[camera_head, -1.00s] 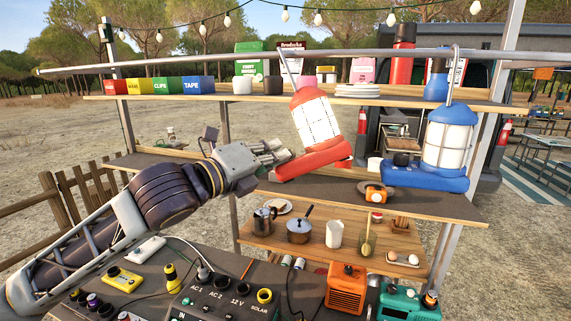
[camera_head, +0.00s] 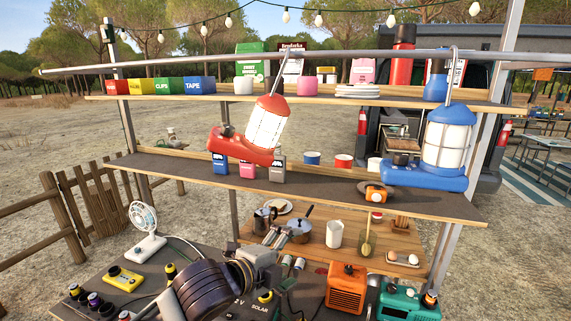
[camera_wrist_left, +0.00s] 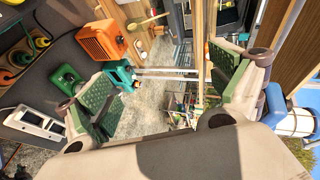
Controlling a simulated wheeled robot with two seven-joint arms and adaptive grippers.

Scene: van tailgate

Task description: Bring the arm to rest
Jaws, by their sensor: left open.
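My left gripper (camera_head: 276,234) is low in the head view, over the dark power-station bench, with its fingers pointing up and away. In the left wrist view its two green-padded fingers (camera_wrist_left: 168,88) are wide apart with nothing between them. A red lantern (camera_head: 265,130) hangs tilted by its hook from the long rail, above and apart from the gripper. A blue lantern (camera_head: 446,145) hangs from the same rail at the right. My right gripper is not in view.
An orange heater box (camera_head: 346,288) and a teal box (camera_head: 405,303) stand right of my arm. A pot (camera_head: 299,230) and white jug (camera_head: 335,234) stand on the wooden shelf behind the gripper. A white fan (camera_head: 144,225) is at left. The dark middle shelf (camera_head: 330,190) is above.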

